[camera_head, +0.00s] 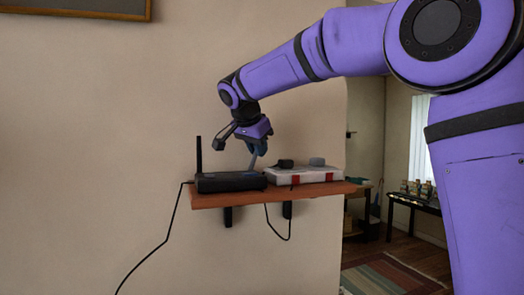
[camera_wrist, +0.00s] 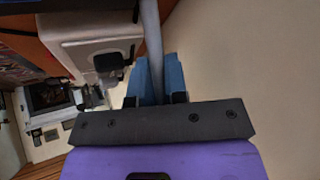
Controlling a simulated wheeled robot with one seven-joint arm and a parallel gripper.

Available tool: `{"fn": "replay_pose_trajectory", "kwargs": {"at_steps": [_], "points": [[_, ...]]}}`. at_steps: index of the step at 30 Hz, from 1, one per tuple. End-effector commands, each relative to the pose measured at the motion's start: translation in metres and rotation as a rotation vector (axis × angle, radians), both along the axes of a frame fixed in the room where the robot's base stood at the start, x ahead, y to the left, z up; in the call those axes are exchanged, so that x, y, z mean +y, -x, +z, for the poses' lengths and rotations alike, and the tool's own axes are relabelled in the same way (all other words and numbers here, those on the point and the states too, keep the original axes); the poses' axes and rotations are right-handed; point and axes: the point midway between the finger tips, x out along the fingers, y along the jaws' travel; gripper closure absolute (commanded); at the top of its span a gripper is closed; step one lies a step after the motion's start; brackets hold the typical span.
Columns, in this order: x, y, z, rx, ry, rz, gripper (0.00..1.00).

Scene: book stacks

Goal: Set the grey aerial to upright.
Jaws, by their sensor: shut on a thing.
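The grey aerial (camera_head: 252,162) rises from the right end of a black router (camera_head: 230,183) on the wall shelf. It leans to the right in the head view, with its upper part hidden by my gripper (camera_head: 260,147). In the wrist view the grey aerial (camera_wrist: 151,35) runs from the top edge down between the blue fingers of my gripper (camera_wrist: 155,80). The fingers are shut on the aerial. A second, black aerial (camera_head: 199,157) stands upright at the router's left end.
A white box with red marks (camera_head: 285,178) sits right of the router on the wooden shelf (camera_head: 235,201), with dark and grey items on top. A black cable (camera_head: 166,240) hangs from the router's left. The wall above the shelf's left is clear.

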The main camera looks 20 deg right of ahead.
Motion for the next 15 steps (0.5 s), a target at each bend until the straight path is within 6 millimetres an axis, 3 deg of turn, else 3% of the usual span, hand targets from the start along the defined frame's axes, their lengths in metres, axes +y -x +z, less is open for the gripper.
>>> {"fn": "replay_pose_trajectory", "kwargs": {"at_steps": [15], "points": [[0.024,0.000,0.004,0.000,0.309,0.002,1.00]]}}
